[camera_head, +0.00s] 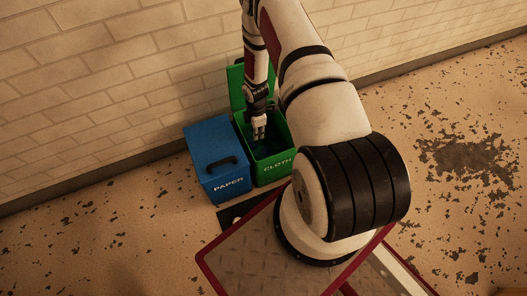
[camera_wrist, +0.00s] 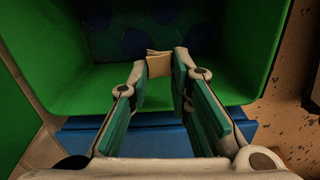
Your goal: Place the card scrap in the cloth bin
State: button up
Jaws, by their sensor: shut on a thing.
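The card scrap (camera_wrist: 158,66) is a small tan folded piece between my fingertips in the wrist view. My gripper (camera_head: 259,130) is shut on it, and the fingers (camera_wrist: 160,64) point down into the green bin. The cloth bin (camera_head: 271,170) is green, labelled CLOTH, with its lid (camera_head: 236,88) raised at the back. Its green inner walls (camera_wrist: 50,60) surround the scrap in the wrist view. The scrap cannot be made out in the head view.
A blue PAPER bin (camera_head: 214,165) with a dark handle stands closed, left of the green bin. Dark blue patches (camera_wrist: 135,40) show deeper inside the green bin. A brick wall (camera_head: 110,90) rises behind. Worn floor (camera_head: 100,240) is open to the left.

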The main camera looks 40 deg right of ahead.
jog(key=b, duration=0.1)
send_over(259, 155)
notch_tip(259, 155, down, 5)
jog(key=shift+n, duration=0.4)
notch_tip(259, 155, down, 9)
jog(key=b, duration=0.4)
jog(key=shift+d+f, duration=0.1)
jog(key=shift+f, duration=0.1)
jog(key=shift+f, duration=0.2)
jog(key=o, duration=0.7)
jog(key=shift+r, duration=0.1)
